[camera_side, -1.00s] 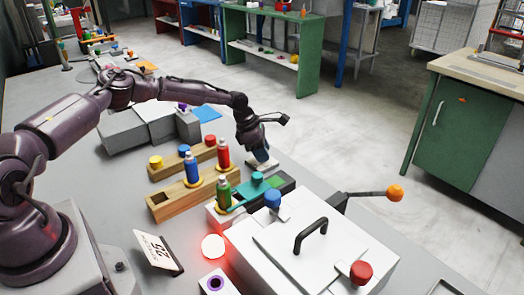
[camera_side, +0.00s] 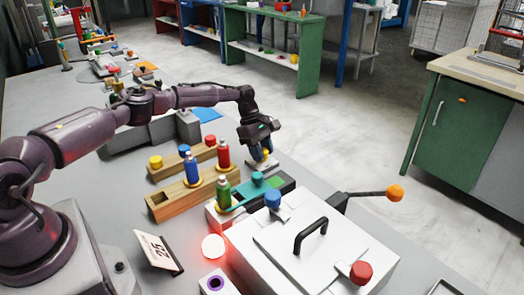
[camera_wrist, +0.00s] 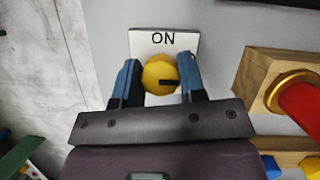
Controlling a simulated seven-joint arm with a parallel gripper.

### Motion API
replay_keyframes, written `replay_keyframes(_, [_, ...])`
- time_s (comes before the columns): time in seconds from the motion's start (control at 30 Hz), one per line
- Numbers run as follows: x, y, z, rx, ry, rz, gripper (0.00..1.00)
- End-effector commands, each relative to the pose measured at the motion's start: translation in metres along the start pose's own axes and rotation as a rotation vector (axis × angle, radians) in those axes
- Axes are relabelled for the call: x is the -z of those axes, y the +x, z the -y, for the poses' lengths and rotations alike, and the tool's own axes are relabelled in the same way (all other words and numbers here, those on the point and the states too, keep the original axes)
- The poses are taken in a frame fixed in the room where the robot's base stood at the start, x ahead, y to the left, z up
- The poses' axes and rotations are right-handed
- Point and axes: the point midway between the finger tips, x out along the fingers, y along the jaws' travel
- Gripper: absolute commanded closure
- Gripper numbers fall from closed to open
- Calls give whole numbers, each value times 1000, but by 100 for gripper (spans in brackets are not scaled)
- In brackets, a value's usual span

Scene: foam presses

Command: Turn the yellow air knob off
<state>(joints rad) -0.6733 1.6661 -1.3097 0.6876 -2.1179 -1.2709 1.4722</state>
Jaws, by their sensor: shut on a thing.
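The yellow air knob (camera_wrist: 160,75) is round, with a dark mark on its face pointing right in the wrist view. It sits on a white plate (camera_wrist: 188,42) whose visible word is "ON"; the rest of the plate is hidden. My gripper (camera_wrist: 160,80) has its blue fingers on either side of the knob, shut on it. In the side view, my gripper (camera_side: 263,157) is down at the small plate (camera_side: 261,166) behind the teal-knobbed block. Only a bit of the yellow knob (camera_side: 267,153) shows there between the fingers.
The white press (camera_side: 290,260) with a black handle and an orange-tipped lever (camera_side: 395,193) is nearer the camera.

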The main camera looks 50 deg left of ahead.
Motion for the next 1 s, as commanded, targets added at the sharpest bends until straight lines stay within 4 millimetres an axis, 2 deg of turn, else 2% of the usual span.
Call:
replay_keyframes(0.5, [1, 0, 1, 9, 17, -4, 86])
replay_keyframes(0.53, [1, 0, 1, 9, 17, -4, 56])
replay_keyframes(0.6, [1, 0, 0, 9, 17, -4, 40])
replay_keyframes(0.63, [1, 0, 0, 9, 16, -4, 37])
replay_keyframes(0.87, [0, 0, 0, 7, 16, -2, 37])
replay_keyframes(1.0, [1, -7, 0, 6, 16, -2, 37])
